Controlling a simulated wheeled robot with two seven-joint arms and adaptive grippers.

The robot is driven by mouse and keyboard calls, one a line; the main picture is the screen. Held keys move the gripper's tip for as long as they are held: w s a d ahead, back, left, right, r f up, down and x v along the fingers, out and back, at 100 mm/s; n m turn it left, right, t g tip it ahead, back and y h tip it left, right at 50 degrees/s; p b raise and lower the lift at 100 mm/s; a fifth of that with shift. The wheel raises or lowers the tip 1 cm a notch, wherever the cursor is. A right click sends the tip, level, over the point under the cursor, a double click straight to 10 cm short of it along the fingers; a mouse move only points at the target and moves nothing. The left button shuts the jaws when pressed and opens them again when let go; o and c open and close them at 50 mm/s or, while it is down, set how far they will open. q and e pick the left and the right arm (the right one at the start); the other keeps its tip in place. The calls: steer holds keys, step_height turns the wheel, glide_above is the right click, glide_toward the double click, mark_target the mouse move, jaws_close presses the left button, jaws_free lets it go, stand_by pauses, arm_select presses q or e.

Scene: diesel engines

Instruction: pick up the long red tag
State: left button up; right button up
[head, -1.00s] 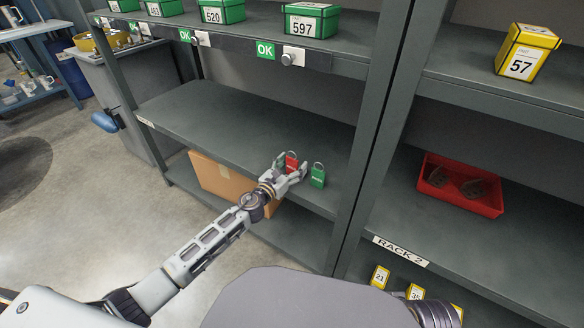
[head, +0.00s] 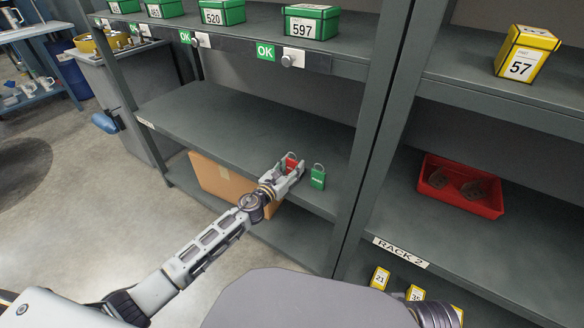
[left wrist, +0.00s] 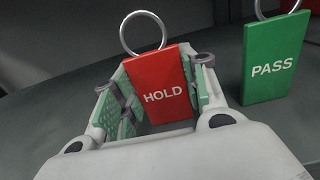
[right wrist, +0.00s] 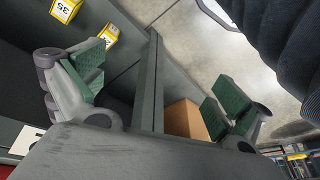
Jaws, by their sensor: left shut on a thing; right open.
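The red tag (left wrist: 162,92), marked HOLD and with a metal ring at its top, stands upright on the middle shelf. It also shows in the head view (head: 291,166). My left gripper (left wrist: 155,85) is shut on the red tag, with its green pads at the tag's two sides; in the head view it (head: 288,172) covers the tag's lower part. A green tag (left wrist: 273,62) marked PASS stands just right of it, apart from the gripper; it shows in the head view too (head: 318,178). My right gripper (right wrist: 160,95) is open and empty, away from the tags.
A rack post (head: 372,140) stands right of the tags. The shelf (head: 200,115) left of them is clear. Green boxes (head: 312,22) sit on the shelf above, a cardboard box (head: 215,180) below. A red bin (head: 460,203) lies on the right rack.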

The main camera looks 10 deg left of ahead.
mark_target(292, 160)
arm_select(q)
steer(key=shift+r, duration=0.15)
steer(key=shift+r, duration=0.1)
steer(key=shift+r+p, duration=0.45)
step_height(292, 160, up, 3)
steer(key=shift+p, duration=1.05)
step_height(292, 160, up, 5)
steer(key=p, duration=0.3)
steer(key=shift+f, duration=0.15)
steer(key=shift+r, duration=0.45)
arm_select(e)
step_height(292, 160, down, 9)
steer(key=s+d+g+h, duration=0.1)
steer(key=d, duration=0.1)
steer(key=shift+s+g, duration=0.2)
steer(key=shift+g, duration=0.2)
steer(key=shift+r, duration=0.15)
